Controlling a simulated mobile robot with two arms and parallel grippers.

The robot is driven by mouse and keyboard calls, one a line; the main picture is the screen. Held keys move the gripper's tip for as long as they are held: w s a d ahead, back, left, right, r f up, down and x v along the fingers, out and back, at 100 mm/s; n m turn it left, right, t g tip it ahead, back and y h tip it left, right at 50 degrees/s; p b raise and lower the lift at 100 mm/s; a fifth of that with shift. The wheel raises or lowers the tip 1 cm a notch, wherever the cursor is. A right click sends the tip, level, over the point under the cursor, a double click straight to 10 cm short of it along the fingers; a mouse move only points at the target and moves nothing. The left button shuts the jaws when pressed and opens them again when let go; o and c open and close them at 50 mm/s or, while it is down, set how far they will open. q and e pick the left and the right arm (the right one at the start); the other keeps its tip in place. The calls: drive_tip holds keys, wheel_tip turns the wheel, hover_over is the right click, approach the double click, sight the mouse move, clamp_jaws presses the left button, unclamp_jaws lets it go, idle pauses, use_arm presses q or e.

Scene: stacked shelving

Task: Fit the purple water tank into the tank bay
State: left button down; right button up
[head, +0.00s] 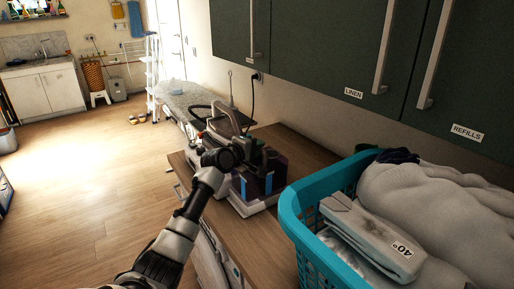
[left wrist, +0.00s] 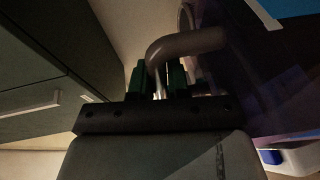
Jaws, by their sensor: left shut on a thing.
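The purple water tank (head: 272,176) is on the wooden counter, at the right side of a pale appliance with a blue panel (head: 245,186). In the left wrist view the tank (left wrist: 250,95) is a dark, see-through purple shape at the right. My left gripper (head: 256,152) is at the top of the tank. Its green fingers (left wrist: 167,78) are shut around a grey bent handle (left wrist: 190,43), which looks like the tank's. The tank bay cannot be made out, and I cannot tell how the tank sits against it. My right gripper is out of view.
A turquoise laundry basket (head: 300,222) with towels and a grey cloth bag stands close at the right. Dark wall cabinets (head: 315,45) hang above. An ironing board (head: 190,92) stands beyond the counter. Bare counter (head: 250,240) shows in front of the appliance.

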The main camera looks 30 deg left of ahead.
sight(257, 159)
use_arm(q)
drive_tip(key=shift+f+b, duration=1.15)
drive_tip(key=shift+f, duration=0.5)
idle(0.5)
drive_tip(key=c, duration=1.3)
unclamp_jaws()
drive_tip(key=shift+c, duration=0.2)
drive_tip(key=o, duration=0.3)
drive_tip(key=shift+s, duration=0.1)
drive_tip(key=shift+f, duration=0.45)
drive_tip(key=s+r, duration=0.1)
drive_tip(key=s, duration=0.6)
drive_tip(key=s+a+r+b, duration=0.1)
drive_tip(key=s, duration=0.2)
drive_tip(key=shift+s+r, duration=0.3)
drive_tip(key=shift+s, duration=0.05)
drive_tip(key=shift+f, duration=0.1)
